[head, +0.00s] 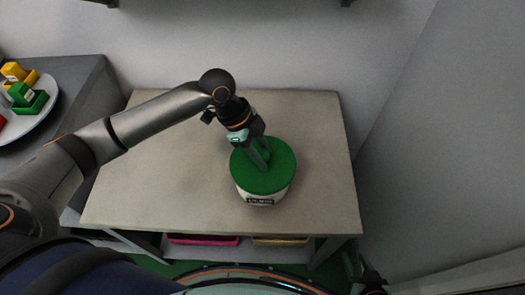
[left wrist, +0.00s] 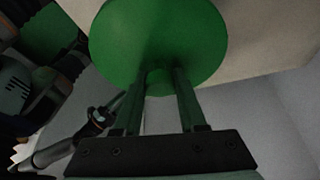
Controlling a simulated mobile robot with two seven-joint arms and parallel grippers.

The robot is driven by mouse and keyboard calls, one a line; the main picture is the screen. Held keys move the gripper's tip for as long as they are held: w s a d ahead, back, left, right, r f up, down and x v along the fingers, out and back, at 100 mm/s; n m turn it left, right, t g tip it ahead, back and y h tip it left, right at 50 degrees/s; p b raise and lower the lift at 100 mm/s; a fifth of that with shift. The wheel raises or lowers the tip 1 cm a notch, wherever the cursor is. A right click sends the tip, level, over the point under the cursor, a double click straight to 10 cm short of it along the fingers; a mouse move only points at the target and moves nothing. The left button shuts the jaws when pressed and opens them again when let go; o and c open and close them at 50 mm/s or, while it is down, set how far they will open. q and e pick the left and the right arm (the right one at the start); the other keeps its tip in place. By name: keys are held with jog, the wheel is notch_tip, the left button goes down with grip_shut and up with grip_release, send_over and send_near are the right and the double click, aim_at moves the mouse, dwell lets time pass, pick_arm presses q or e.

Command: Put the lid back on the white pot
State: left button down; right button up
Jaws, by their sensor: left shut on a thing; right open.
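The white pot (head: 262,195) stands on the table, with a dark label on its front. The round green lid (head: 280,169) is level over the pot's mouth and hides it. I cannot tell whether the lid rests on the rim or hovers just above it. My left gripper (head: 261,158) is shut on the lid's handle from above. In the left wrist view the green lid (left wrist: 158,35) lies beyond the two fingers, with the handle between them. Part of my right gripper (head: 368,283) shows at the bottom right edge, open and apart from the pot.
The beige table (head: 170,185) is otherwise clear around the pot. A round grey tray (head: 46,93) with yellow, green and red pieces sits on a dark surface at the left. Pink (head: 203,240) and yellow (head: 281,241) bins sit under the table. Walls stand behind and at the right.

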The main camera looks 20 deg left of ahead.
dwell(0.3)
pick_arm(q)
grip_release()
dwell(0.6)
jog(key=shift+r, duration=0.1)
notch_tip(320, 180, up, 5)
jog(key=p, duration=0.5)
jog(key=shift+r, duration=0.9)
jog(key=shift+c, duration=0.2)
